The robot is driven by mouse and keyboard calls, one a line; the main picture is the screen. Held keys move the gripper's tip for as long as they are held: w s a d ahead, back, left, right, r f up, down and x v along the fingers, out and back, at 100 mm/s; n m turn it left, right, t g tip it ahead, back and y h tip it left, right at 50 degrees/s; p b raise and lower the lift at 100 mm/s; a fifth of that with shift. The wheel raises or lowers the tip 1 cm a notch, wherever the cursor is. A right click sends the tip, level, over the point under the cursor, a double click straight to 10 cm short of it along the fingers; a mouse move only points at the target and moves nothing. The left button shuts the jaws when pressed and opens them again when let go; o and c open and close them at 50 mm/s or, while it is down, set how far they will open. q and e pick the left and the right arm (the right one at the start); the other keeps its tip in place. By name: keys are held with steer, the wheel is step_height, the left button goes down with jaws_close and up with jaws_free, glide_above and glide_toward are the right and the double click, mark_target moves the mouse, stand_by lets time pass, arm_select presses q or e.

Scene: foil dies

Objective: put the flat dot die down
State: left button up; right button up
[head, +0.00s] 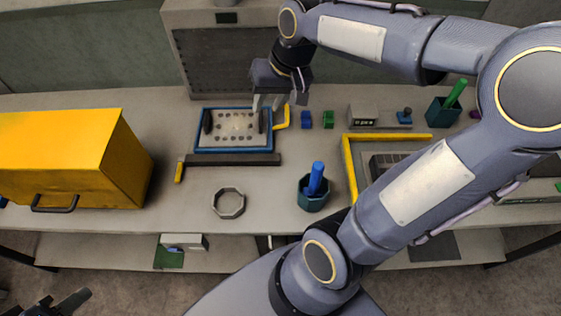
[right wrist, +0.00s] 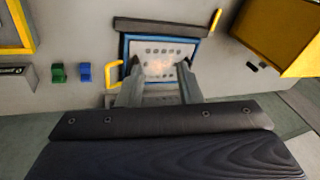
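A pale flat plate with rows of dark dots (head: 235,125) lies inside a blue-framed tray (head: 196,149). It has a dark upright piece near each end and a faint warm glow at its middle. I cannot tell whether this plate is the flat dot die or what bears it. My right gripper (head: 267,103) is over the back right corner of the tray, its fingers apart. In the right wrist view the fingers stand apart before the dotted plate (right wrist: 160,66), with no die seen between them. My left gripper (head: 68,301) shows only partly at the bottom left.
A yellow cabinet (head: 60,138) stands at left. A dark bar (head: 232,160) lies before the tray. Small blue (head: 306,120) and green (head: 328,119) blocks sit right of it. A grey ring (head: 228,203) and a cup (head: 313,197) stand in front.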

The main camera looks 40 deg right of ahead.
steer(key=s+a+f+n+t+y, duration=0.1)
steer(key=s+a, duration=0.2)
steer(key=s, duration=0.3)
steer(key=s+a+f+n+t, duration=0.1)
steer(key=s+a, duration=0.3)
steer(key=s, duration=0.3)
steer(key=shift+s+a+n+y, duration=0.15)
steer(key=shift+s+n+y, duration=0.15)
steer(key=shift+y, duration=0.1)
steer(key=shift+f, duration=0.1)
